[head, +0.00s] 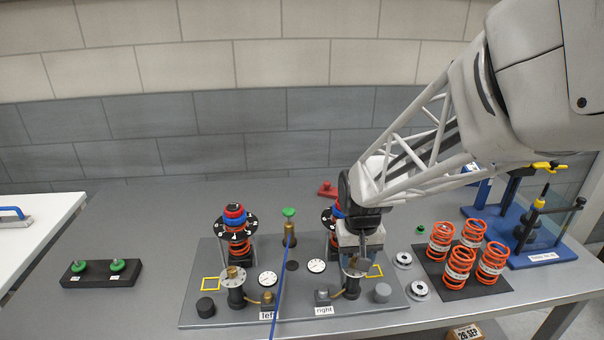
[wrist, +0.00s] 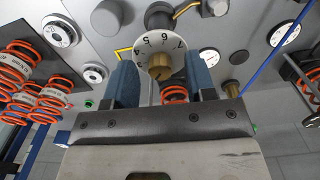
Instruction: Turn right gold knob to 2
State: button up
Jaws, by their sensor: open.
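The right gold knob (wrist: 160,68) sits on a white numbered dial (wrist: 150,42) in the wrist view. My gripper (wrist: 162,82) is open, with one blue finger on each side of the knob. I cannot tell whether either finger touches it. In the head view my gripper (head: 361,246) is pointing down over the right station, and the right gold knob (head: 356,268) shows just below it, partly hidden. The "right" label (head: 324,310) is in front of it. Some dial figures show, including 5 and 6; the pointer's setting cannot be read.
The left gold knob (head: 232,271) stands on the same grey plate (head: 200,317). A blue cable (head: 279,290) crosses the plate's middle. Orange springs (head: 461,260) stand on a black mat to the right. A black block with green knobs (head: 100,273) lies at the left.

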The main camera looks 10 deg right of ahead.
jog(key=shift+r, duration=3.8)
jog(key=shift+s+r, duration=0.2)
jog(key=shift+s, duration=0.15)
jog(key=s+r+t, duration=0.1)
jog(key=s+r, duration=0.1)
jog(key=s, duration=0.6)
jog(key=s+r+t, duration=0.1)
jog(key=s+r, duration=0.1)
jog(key=s, duration=0.7)
jog(key=shift+s+d+t, duration=0.2)
jog(key=shift+s+t, duration=0.1)
